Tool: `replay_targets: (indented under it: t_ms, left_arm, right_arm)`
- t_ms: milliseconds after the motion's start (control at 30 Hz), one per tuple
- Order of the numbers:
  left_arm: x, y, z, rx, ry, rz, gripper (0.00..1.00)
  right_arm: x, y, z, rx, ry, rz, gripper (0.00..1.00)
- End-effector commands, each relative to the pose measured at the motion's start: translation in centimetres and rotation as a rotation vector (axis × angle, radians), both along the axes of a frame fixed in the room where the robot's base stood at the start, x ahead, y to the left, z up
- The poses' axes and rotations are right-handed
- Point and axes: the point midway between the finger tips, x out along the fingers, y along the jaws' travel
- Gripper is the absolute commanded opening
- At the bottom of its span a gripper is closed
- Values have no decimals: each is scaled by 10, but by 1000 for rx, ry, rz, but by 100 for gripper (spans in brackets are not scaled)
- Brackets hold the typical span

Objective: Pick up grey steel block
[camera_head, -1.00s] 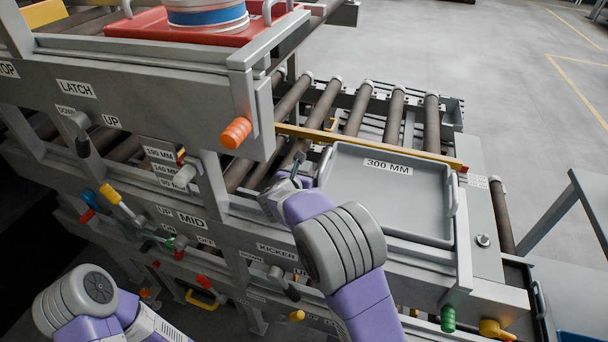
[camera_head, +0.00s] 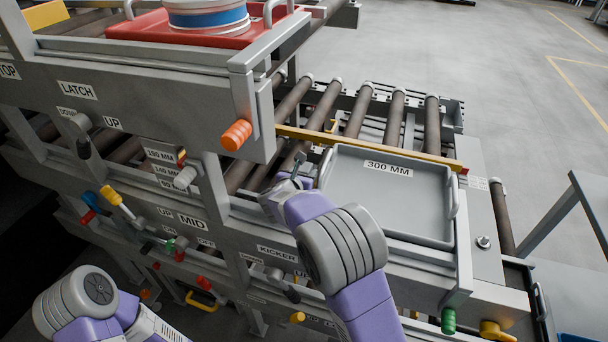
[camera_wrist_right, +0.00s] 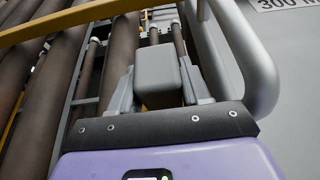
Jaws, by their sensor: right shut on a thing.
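A grey steel block (camera_wrist_right: 157,70) sits between the two fingers of my right gripper (camera_wrist_right: 160,92) in the right wrist view. The gripper is shut on it, with rollers behind it. In the head view my right gripper (camera_head: 302,172) is at the left edge of the grey tray marked 300 MM, and the block is hard to make out there. My left arm shows at the lower left of the head view, but its gripper is out of the picture.
The grey 300 MM tray (camera_head: 400,215) lies right of my right gripper; its handle (camera_wrist_right: 245,60) is close beside the gripper. A yellow bar (camera_head: 370,146) crosses the rollers (camera_head: 360,108) behind. A red tray (camera_head: 200,35) carrying a round drum (camera_head: 207,18) stands on the upper level.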

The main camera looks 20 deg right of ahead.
Motion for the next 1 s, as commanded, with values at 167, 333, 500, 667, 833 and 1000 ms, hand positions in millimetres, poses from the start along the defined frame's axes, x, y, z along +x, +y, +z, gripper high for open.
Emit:
replay_targets:
  t_ms: [167, 333, 500, 667, 833, 1000]
  left_arm:
    - [0, 0, 8, 0, 0, 0, 43]
    - [0, 0, 19, 0, 0, 0, 43]
    - [0, 0, 26, 0, 0, 0, 43]
    - [0, 0, 23, 0, 0, 0, 43]
    - [0, 0, 24, 0, 0, 0, 43]
    - [0, 0, 26, 0, 0, 0, 43]
  right_arm:
    - [1, -1, 21, 1, -5, -2, 3]
    - [1, 0, 49, 4, -6, 0, 3]
    - [-4, 4, 72, 2, -3, 3, 3]
    - [-34, 25, 68, 1, 0, 5, 3]
    - [-73, 51, 68, 0, 0, 5, 3]
    - [-106, 73, 68, 0, -1, 5, 3]
